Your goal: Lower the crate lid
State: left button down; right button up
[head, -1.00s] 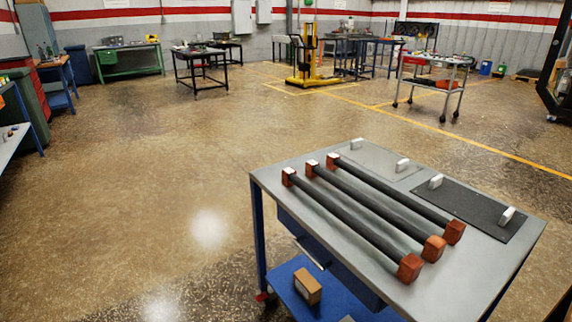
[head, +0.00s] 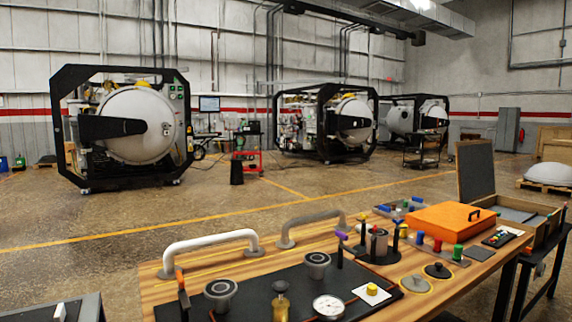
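An open wooden crate (head: 546,232) stands at the right of the head view, behind the long wooden bench. Its lid (head: 475,172) is raised upright at the crate's left side, with a dark grey inner face and a thin wooden edge. Grey padding shows inside the crate. The crate's near side is partly hidden by an orange case and bench items. Neither of my grippers shows in the view.
A wooden bench (head: 150,292) with handles, knobs and a gauge fills the foreground. An orange case (head: 436,217) lies near the crate. Furnaces (head: 140,125) stand along the back wall. Open floor (head: 225,208) lies between. A grey table corner (head: 85,308) is bottom left.

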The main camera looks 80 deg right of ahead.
aim_at(474, 158)
jog(key=z, duration=1.6)
jog(key=l+z, duration=0.4)
jog(key=i+l+z, duration=0.2)
jog(key=l+z, duration=0.2)
jog(key=l, duration=0.2)
jog(key=i+l+z, duration=0.2)
jog(key=l+z, duration=0.2)
jog(key=i+l+z, duration=0.25)
jog(key=l+z, duration=0.15)
jog(key=i+l+z, duration=0.25)
jog(key=z, duration=0.2)
jog(key=i+l+z, duration=0.4)
jog(key=i+z, duration=0.55)
jog(key=i, duration=1.15)
jog(key=i+l, duration=0.1)
jog(key=i, duration=4.1)
jog(key=i+u, duration=0.2)
jog(key=i, duration=0.25)
jog(key=i+l+u, duration=0.2)
jog(key=i, duration=0.3)
jog(key=i+u, duration=0.25)
jog(key=i, duration=0.2)
